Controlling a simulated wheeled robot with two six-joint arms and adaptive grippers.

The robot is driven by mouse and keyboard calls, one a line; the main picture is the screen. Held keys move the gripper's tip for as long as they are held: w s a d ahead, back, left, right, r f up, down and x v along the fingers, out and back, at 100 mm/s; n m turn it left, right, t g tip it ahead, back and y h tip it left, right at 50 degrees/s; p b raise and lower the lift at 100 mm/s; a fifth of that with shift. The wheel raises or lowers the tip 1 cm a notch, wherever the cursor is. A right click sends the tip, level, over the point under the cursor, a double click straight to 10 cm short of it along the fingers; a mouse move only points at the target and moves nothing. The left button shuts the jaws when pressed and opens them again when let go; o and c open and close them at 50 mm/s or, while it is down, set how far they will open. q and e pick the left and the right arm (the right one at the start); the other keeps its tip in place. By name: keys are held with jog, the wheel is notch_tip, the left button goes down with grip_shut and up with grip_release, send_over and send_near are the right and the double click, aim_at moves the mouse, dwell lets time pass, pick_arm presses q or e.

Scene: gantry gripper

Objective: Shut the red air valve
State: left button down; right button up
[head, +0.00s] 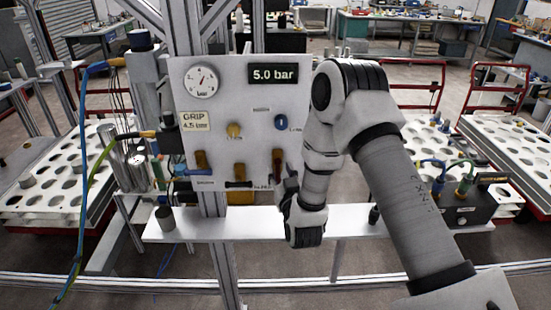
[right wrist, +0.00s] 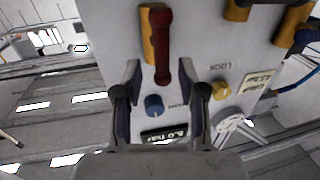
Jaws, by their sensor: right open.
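The red air valve's dark red handle (head: 277,163) is at the lower right of the white panel (head: 225,115), partly hidden by my right gripper in the head view. In the right wrist view, which sees the panel upside down, the red handle (right wrist: 162,48) stands lengthwise in front of a yellow-brass body (right wrist: 147,38). My right gripper (head: 286,186) is in front of the panel's lower right. In the wrist view its fingers (right wrist: 160,82) are open, one on each side of the handle's end, with gaps showing; contact is not seen. My left gripper is not in view.
A blue knob (head: 281,122) and a yellow knob (head: 234,130) sit above the valves. The display (head: 273,74) reads 5.0 bar, beside a round gauge (head: 201,81). A white shelf (head: 240,222) runs below.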

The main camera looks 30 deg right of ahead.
jog(key=w, duration=0.2)
jog(key=shift+w+r+p, duration=0.25)
jog(key=shift+w+p, duration=0.05)
jog(key=shift+p, duration=0.05)
jog(key=shift+w+d+f, duration=0.1)
jog(key=shift+d, duration=0.05)
jog(key=shift+d+f, duration=0.1)
jog(key=shift+d, duration=0.3)
jog(key=c, duration=0.4)
jog(key=shift+a, duration=0.2)
grip_shut()
